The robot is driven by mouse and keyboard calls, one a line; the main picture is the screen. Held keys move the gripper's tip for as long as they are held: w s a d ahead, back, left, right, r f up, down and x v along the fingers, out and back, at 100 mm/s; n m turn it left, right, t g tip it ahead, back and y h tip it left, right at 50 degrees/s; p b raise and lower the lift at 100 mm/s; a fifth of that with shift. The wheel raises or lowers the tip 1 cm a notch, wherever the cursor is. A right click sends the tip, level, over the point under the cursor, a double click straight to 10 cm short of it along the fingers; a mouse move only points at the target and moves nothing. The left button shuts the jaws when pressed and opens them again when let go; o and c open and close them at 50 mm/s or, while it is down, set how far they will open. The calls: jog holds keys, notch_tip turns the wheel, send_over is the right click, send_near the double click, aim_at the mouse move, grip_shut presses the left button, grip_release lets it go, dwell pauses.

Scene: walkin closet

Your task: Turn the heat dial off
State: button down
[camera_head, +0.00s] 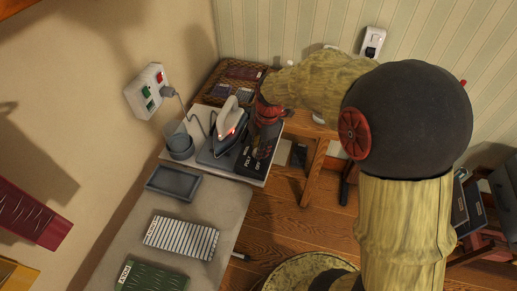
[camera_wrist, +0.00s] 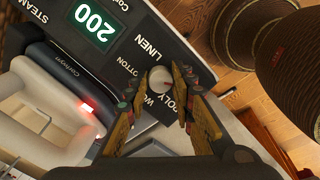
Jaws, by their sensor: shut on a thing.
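The heat dial (camera_wrist: 160,77) is a small round pale knob with a dark red mark, on a dark control panel (camera_wrist: 118,50). LINEN, COTTON, WO and POLY are printed around it. A lit green display (camera_wrist: 94,22) on the panel reads 200. My gripper (camera_wrist: 161,84) is shut on the dial, one finger on each side. In the head view my gripper (camera_head: 266,132) reaches down over the panel and hides the dial. A white iron (camera_head: 229,118) with a lit red light stands to the left of the panel; it also shows in the wrist view (camera_wrist: 38,125).
A wall socket box (camera_head: 148,90) with a plugged cord is at left. A wicker basket (camera_head: 212,84) is behind. Wooden floor (camera_head: 285,224) is open to the right.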

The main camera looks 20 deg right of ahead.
dwell(0.4)
jog(key=c, duration=1.5)
grip_release()
notch_tip(320, 180, up, 12)
jog(key=s+d, duration=0.1)
jog(key=shift+s, duration=0.2)
jog(key=shift+d+f, duration=0.1)
